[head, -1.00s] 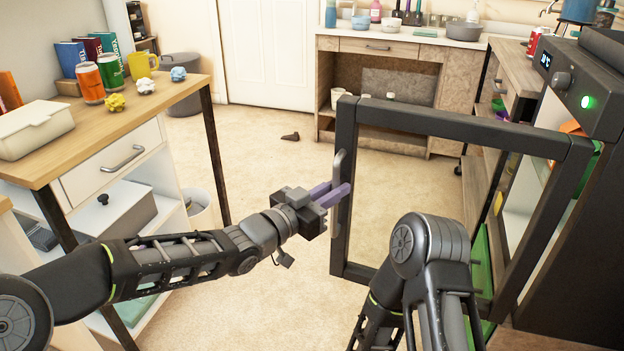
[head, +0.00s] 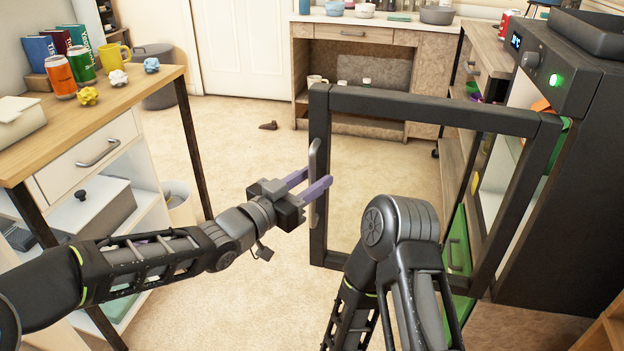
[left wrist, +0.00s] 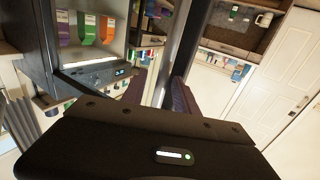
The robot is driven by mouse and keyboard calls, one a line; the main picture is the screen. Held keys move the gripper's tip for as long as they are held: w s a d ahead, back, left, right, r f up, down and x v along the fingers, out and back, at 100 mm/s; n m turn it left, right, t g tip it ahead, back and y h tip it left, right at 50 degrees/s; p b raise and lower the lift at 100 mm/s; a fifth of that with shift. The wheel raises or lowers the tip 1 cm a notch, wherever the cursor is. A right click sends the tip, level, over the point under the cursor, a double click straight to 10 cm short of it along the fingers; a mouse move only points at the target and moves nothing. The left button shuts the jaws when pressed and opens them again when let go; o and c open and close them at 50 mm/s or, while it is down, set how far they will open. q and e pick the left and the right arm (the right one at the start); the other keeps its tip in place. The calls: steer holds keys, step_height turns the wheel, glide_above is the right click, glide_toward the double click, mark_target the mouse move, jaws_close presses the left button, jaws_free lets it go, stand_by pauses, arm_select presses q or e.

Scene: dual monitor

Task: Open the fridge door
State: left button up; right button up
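The fridge door (head: 430,104) is a dark frame with a clear pane. It stands wide open, swung out to the left of the dark fridge body (head: 567,85). Its grey vertical handle (head: 315,185) is on the door's left edge. My left gripper (head: 312,182) has its purple fingers spread at the handle, with the near finger crossing in front of it. The left wrist view also shows the fingers apart (left wrist: 158,95); contact with the handle cannot be made out. My right arm rises in front of the door's lower part; its gripper is out of view.
A wooden table (head: 150,82) with cans, books and a yellow mug stands at left. A counter (head: 380,30) with a sink-side clutter of bottles and bowls is at the back. Carpet between the table and the door is clear. A wooden edge (head: 605,330) shows at lower right.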

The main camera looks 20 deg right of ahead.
arm_select(q)
steer(key=p+v, duration=0.2)
steer(key=v, duration=0.5)
steer(key=shift+s+a, duration=0.2)
steer(key=shift+a, duration=0.15)
steer(key=shift+f, duration=0.1)
